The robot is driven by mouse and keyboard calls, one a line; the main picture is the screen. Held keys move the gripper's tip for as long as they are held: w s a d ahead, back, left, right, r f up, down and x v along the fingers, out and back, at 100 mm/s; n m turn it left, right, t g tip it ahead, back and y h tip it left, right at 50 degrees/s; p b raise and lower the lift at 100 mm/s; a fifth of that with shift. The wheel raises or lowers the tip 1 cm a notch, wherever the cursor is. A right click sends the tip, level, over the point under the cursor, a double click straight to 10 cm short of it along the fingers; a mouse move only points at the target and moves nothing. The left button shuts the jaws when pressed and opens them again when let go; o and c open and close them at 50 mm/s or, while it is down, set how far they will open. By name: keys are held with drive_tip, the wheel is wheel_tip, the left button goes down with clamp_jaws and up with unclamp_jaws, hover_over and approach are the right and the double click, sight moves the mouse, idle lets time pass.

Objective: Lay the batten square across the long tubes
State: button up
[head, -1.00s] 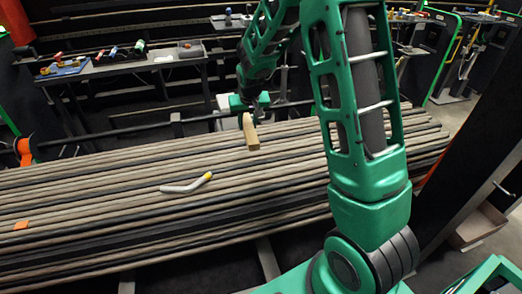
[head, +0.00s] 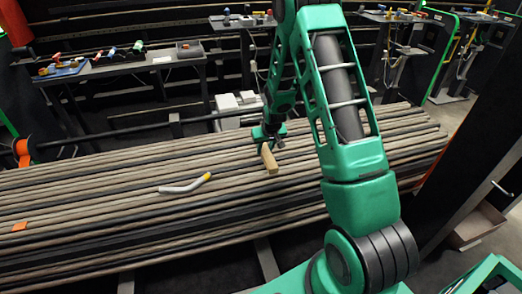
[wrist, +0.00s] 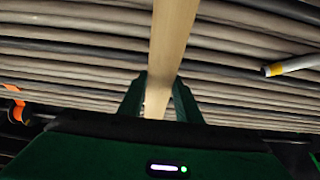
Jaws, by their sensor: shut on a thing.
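The batten (head: 268,157) is a pale wooden bar. It also shows in the wrist view (wrist: 170,45), running up the picture, roughly crosswise to the tubes. My gripper (head: 266,141) is shut on it; its green fingers (wrist: 158,105) stand on both sides of the wood. The long tubes (head: 110,215) lie side by side in a wide bundle, grey-brown and black. The batten is over the far middle part of the bundle. I cannot tell whether it touches the tubes.
An orange tag (head: 20,227) is at the near left. A bench with tools (head: 120,65) stands behind. A dark post (head: 460,160) rises at the right.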

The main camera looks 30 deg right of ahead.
sight(267, 154)
drive_tip(key=shift+s+f, duration=0.15)
drive_tip(key=shift+f, duration=4.15)
drive_tip(key=o, duration=1.2)
drive_tip(key=shift+o, duration=0.2)
drive_tip(key=v, duration=1)
drive_tip(key=shift+s+r, duration=0.15)
drive_tip(key=shift+r, duration=0.2)
